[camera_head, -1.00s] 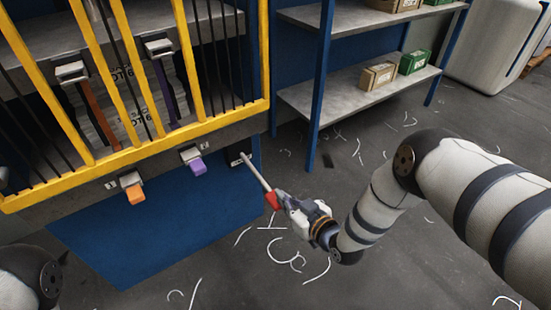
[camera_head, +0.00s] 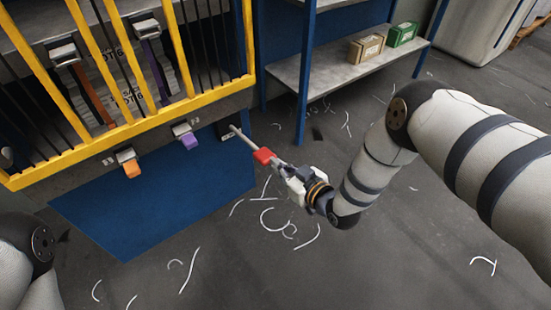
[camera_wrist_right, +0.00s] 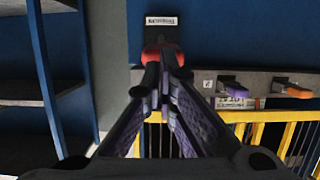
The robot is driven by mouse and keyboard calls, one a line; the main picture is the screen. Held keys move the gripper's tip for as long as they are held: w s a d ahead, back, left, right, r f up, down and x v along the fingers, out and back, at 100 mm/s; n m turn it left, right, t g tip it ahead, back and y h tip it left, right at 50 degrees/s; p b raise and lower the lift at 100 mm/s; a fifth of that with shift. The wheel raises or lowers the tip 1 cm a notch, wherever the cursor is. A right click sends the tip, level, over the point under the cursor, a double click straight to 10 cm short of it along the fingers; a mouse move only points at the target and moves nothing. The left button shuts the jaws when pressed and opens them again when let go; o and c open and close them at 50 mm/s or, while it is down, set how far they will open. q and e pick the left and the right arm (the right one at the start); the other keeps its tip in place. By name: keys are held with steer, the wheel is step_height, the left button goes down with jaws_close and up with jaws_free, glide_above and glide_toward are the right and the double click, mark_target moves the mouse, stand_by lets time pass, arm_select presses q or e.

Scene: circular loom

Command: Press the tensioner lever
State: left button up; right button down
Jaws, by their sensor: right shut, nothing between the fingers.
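The tensioner lever is a grey rod (camera_head: 243,137) with a red grip (camera_head: 264,156), sticking out from the lower right corner of the loom. My right gripper (camera_head: 277,164) is shut, with nothing between its fingers, and its tips are at the red grip. In the right wrist view the shut fingers (camera_wrist_right: 163,72) overlap the red grip (camera_wrist_right: 152,54) and hide part of it; I cannot tell whether they touch it. A white label (camera_wrist_right: 161,21) shows above it. My left gripper is out of view.
The yellow-framed loom (camera_head: 130,128) fills the upper left. An orange lever (camera_head: 131,168) and a purple lever (camera_head: 188,139) stick out of its front, left of the tensioner. A shelf (camera_head: 345,73) with boxes stands behind on the right. The floor (camera_head: 390,240) has white scraps.

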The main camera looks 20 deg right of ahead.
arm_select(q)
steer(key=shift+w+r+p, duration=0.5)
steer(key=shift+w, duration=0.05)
arm_select(e)
steer(key=s+d, duration=0.2)
steer(key=s, duration=0.4)
steer(key=shift+s+d+r, duration=0.2)
steer(key=shift+s+r, duration=0.1)
steer(key=shift+r, duration=0.1)
